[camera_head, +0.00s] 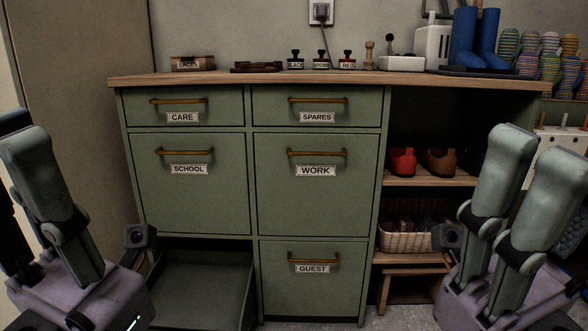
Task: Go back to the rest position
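My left gripper (22,132) stands at the left edge with its fingers pointing up, partly cut off by the frame. Its fingers look apart, with nothing seen between them. My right gripper (532,142) stands at the right with its fingers pointing up. Its two fingers are apart and hold nothing that I can see. Both grippers are in front of the green cabinet (190,218) and appear clear of it.
The lower-left drawer (205,285) is pulled out; its visible inside looks empty. CARE, SPARES, SCHOOL, WORK and GUEST drawers are shut. Stamps (321,60) and blue boots (475,40) stand on the wooden top (240,78). Red shoes (402,161) and a basket (408,236) sit on right shelves.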

